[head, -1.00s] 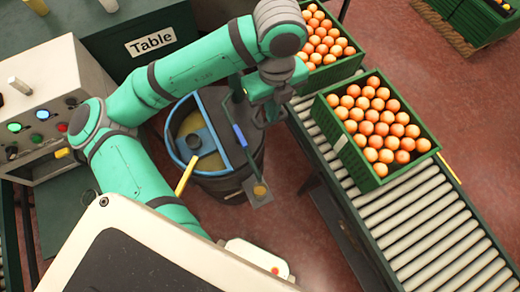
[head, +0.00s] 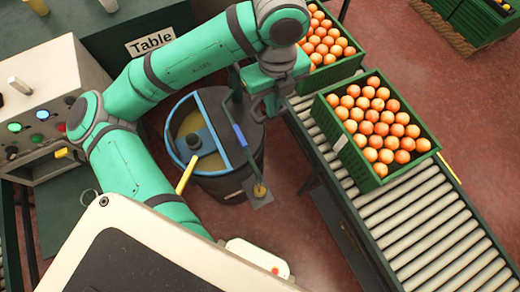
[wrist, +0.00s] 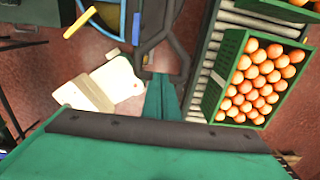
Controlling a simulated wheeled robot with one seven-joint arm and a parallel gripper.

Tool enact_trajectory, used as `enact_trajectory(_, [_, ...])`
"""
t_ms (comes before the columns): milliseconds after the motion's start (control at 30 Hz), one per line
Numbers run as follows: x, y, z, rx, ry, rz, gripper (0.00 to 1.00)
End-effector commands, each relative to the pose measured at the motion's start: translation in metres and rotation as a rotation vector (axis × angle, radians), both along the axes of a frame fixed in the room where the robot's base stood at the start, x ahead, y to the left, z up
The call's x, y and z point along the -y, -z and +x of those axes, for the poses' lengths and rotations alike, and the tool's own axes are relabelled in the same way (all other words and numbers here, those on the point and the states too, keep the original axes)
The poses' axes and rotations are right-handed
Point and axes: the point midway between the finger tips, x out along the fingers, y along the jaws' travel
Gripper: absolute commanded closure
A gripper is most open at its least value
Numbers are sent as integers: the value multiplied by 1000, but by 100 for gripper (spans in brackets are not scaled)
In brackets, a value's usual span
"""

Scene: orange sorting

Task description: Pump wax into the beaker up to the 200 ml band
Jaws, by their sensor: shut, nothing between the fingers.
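The wax drum (head: 258,150) is dark with a blue rim and stands below my arm in the head view. It holds pale wax, and a yellow handle (head: 186,174) leans at its front. A pump rod with a blue grip (head: 240,135) rises at the drum's right side. A small amber vessel, seemingly the beaker (head: 260,190), stands on a grey plate below it. Its level and bands are too small to read. My gripper (head: 258,117) is shut and empty, just right of the rod's upper part; I cannot tell whether they touch. The blue grip also shows in the wrist view (wrist: 137,28).
A roller conveyor (head: 420,230) on the right carries green crates of oranges (head: 425,147). A control box (head: 60,90) with coloured buttons stands at left, near the green table (head: 110,50). Red floor shows between drum and conveyor.

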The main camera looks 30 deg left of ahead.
Motion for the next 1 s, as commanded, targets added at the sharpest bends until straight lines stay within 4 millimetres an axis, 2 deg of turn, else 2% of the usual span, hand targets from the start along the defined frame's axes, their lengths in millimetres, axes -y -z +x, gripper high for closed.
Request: enact_trajectory(1000, [0, 122, 0, -1, -1, -1, 100])
